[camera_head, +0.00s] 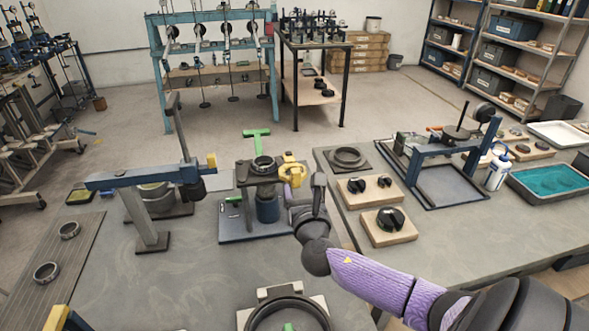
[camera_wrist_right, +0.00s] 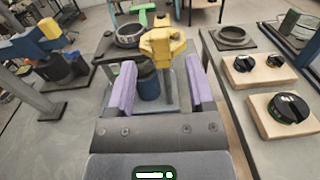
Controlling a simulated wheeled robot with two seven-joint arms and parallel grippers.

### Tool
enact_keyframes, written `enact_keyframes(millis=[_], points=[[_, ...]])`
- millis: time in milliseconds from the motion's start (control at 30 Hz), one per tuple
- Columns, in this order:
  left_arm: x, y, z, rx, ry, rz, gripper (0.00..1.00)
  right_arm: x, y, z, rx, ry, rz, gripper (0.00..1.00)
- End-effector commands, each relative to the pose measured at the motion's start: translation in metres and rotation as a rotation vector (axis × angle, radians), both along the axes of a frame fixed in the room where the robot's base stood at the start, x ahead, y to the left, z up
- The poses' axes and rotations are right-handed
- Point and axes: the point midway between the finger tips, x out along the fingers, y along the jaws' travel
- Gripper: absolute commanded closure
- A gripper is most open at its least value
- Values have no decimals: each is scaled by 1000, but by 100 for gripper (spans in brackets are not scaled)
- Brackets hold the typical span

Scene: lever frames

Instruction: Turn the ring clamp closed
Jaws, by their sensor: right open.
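The ring clamp stands on a blue-grey base plate (camera_head: 235,230) in the middle of the head view. It has a dark ring (camera_head: 263,164) on top, a yellow lever piece (camera_head: 292,169) at its right and a blue cylinder (camera_head: 267,208) below. In the right wrist view the yellow piece (camera_wrist_right: 162,45) stands upright just beyond and between the purple fingertips. My right gripper (camera_wrist_right: 160,75) is open and holds nothing; in the head view its fingers (camera_head: 298,188) are close to the yellow piece. Whether they touch it cannot be told. My left gripper is not in view.
A blue lever press (camera_head: 130,178) with a yellow end stands to the left. Wooden blocks with black knobs (camera_head: 389,222) and a dark ring on a plate (camera_head: 347,157) lie to the right. A green T-shaped piece (camera_head: 256,134) is behind the clamp. A round black part (camera_head: 288,315) is at the front.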

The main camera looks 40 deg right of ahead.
Motion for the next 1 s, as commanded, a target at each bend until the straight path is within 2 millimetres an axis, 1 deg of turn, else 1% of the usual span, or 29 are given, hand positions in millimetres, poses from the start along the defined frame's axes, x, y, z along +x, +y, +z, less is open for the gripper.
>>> enact_keyframes(millis=[33,100,200,300,433,633,667,700,867,900,967,1000], points=[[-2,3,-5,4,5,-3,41,11,-7,-2,0,-2,-3,32],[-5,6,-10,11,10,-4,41,25,-15,-2,0,-2,-3,32],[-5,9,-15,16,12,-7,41,40,-24,-2,1,-1,-3,32],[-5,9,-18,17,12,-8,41,51,-31,-2,1,1,-2,32],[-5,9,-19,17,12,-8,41,56,-34,-1,1,2,0,32],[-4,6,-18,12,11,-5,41,57,-34,0,1,2,0,32],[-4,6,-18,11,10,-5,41,57,-34,0,1,2,0,34],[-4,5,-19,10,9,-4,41,57,-34,0,1,2,0,43],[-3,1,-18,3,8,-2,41,57,-34,0,1,2,0,77],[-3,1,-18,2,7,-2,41,57,-34,-1,1,2,0,85],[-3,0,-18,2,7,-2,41,57,-34,-1,1,2,0,98],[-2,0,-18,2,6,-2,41,56,-34,-1,1,2,0,100]])
